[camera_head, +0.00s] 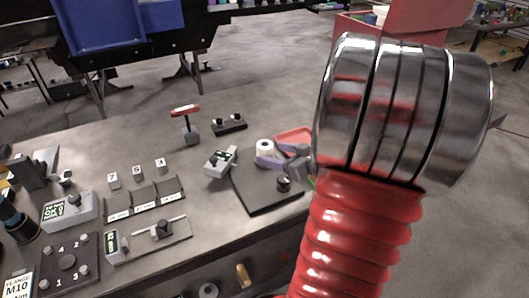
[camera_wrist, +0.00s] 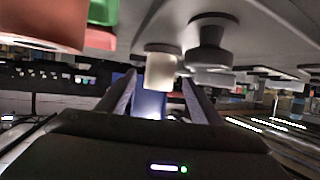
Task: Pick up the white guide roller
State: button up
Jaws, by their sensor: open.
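The white guide roller (camera_head: 265,146) is a short white cylinder at the back edge of a dark board on the workbench. In the wrist view the white guide roller (camera_wrist: 160,72) appears between the two fingers, near their tips. My gripper (camera_head: 267,157) comes in low from the right, its bluish fingers beside the roller. In the wrist view my gripper (camera_wrist: 158,84) is open, one finger on each side of the roller. Whether either finger touches it cannot be told. My arm hides part of the board's right side.
A black spool-shaped part (camera_wrist: 208,42) stands close beside the roller. The dark board (camera_head: 262,200) is bare toward its front. A red tray (camera_head: 293,136) lies behind it, and a grey meter (camera_head: 220,162) stands to its left. The back of the bench is mostly clear.

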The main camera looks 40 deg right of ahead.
aim_at(271, 151)
jog(key=shift+x, duration=2.65)
jog(key=shift+r, duration=0.1)
jog(key=shift+c, duration=0.2)
jog(key=c, duration=1.3)
jog(key=shift+r, duration=0.15)
notch_tip(271, 151, up, 10)
